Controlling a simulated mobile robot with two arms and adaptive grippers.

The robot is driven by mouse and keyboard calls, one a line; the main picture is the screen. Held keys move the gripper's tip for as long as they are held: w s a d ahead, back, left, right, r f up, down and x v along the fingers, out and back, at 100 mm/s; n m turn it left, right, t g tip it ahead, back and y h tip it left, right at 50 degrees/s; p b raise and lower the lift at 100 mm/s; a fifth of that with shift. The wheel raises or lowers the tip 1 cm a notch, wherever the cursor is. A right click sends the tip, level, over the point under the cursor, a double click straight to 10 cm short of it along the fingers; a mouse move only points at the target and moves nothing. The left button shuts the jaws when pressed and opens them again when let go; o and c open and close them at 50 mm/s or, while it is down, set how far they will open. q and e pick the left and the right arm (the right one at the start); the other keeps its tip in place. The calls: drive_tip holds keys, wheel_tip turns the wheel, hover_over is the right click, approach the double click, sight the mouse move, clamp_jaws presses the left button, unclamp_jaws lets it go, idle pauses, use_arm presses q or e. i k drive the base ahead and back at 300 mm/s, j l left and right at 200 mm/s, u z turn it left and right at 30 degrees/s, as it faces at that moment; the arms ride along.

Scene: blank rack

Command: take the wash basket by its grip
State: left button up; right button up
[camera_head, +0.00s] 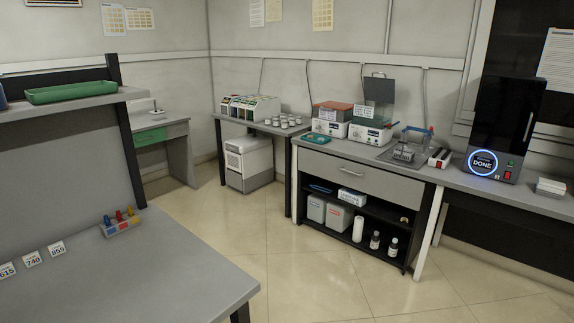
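What looks like the wash basket (404,151) is a small grey metal frame with a blue bar across its top and a bit of red at the bar's right end. It stands on the grey counter in the right half of the view, over a dark flat plate or recess. It is small and far off, so its mesh and contents cannot be made out. Neither of my grippers is in view.
Left are two white units (371,130). A grey bench (150,270) fills the lower left. The floor (330,280) between is clear.

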sight(400, 153)
drive_tip(key=i+l, duration=0.15)
drive_tip(key=l, duration=0.2)
drive_tip(key=i+l+u, duration=0.1)
drive_tip(key=l, duration=0.25)
drive_tip(key=i+l, duration=0.25)
drive_tip(key=i+l+u, duration=0.1)
drive_tip(key=l, duration=0.35)
drive_tip(key=i+l, duration=0.2)
drive_tip(key=l, duration=0.2)
drive_tip(key=i+l, duration=0.15)
drive_tip(key=l, duration=0.2)
drive_tip(key=i+l+u, duration=0.1)
drive_tip(key=l, duration=0.3)
drive_tip(key=i+l, duration=0.2)
drive_tip(key=l, duration=0.15)
drive_tip(key=i+l, duration=0.15)
drive_tip(key=l, duration=0.25)
drive_tip(key=i+l+u, duration=0.1)
drive_tip(key=l, duration=0.25)
drive_tip(key=i+l, duration=0.25)
drive_tip(key=l, duration=0.15)
drive_tip(key=i+l, duration=0.15)
drive_tip(key=l, duration=0.25)
drive_tip(key=i+l+u, duration=0.1)
drive_tip(key=l, duration=0.3)
drive_tip(key=i, duration=0.05)
